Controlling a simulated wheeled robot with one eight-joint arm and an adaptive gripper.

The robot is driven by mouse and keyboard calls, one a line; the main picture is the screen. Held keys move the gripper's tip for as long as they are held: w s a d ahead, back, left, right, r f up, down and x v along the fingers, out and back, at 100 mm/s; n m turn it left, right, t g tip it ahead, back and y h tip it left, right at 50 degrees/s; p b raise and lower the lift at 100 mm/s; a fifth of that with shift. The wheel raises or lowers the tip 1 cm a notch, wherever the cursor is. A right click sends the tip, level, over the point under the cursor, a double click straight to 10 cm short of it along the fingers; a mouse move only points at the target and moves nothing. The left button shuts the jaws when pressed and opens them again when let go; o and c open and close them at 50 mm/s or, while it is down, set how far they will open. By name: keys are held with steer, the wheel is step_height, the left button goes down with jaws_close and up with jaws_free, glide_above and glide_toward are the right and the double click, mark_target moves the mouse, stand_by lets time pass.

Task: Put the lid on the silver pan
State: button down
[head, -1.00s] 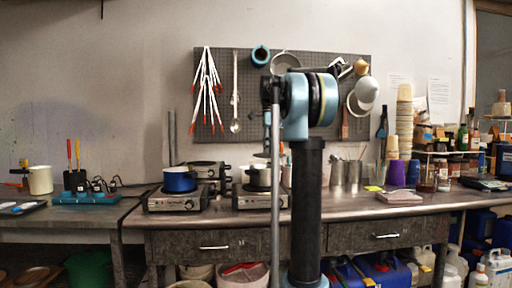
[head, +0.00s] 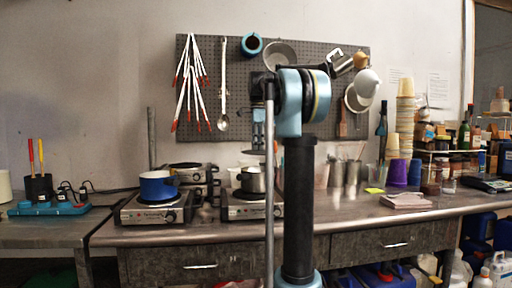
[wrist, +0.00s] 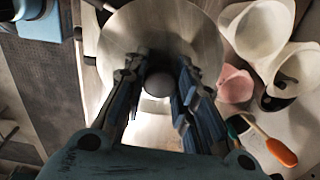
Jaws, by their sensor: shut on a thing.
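The silver pan (head: 252,181) stands upright on the right front hotplate, partly behind my arm. My gripper (head: 258,138) is above it, pointing down and partly hidden by my own arm. In the wrist view my gripper (wrist: 158,88) has its fingers on either side of the round knob of a grey disc-shaped lid (wrist: 160,35).
A blue pot (head: 158,186) stands on the left hotplate (head: 150,212). White cups (wrist: 258,28), a pink cup (wrist: 236,86) and an orange-handled tool (wrist: 280,152) lie to the right of the lid. A pegboard (head: 300,100) with hanging tools is behind.

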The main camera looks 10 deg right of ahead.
steer(key=shift+a+f, duration=0.15)
steer(key=shift+f, duration=2.75)
steer(key=shift+s+f, duration=0.1)
steer(key=shift+f, duration=0.65)
steer(key=c, duration=1.2)
jaws_free()
steer(key=shift+r, duration=0.1)
step_height(320, 180, up, 12)
steer(key=shift+f, duration=0.15)
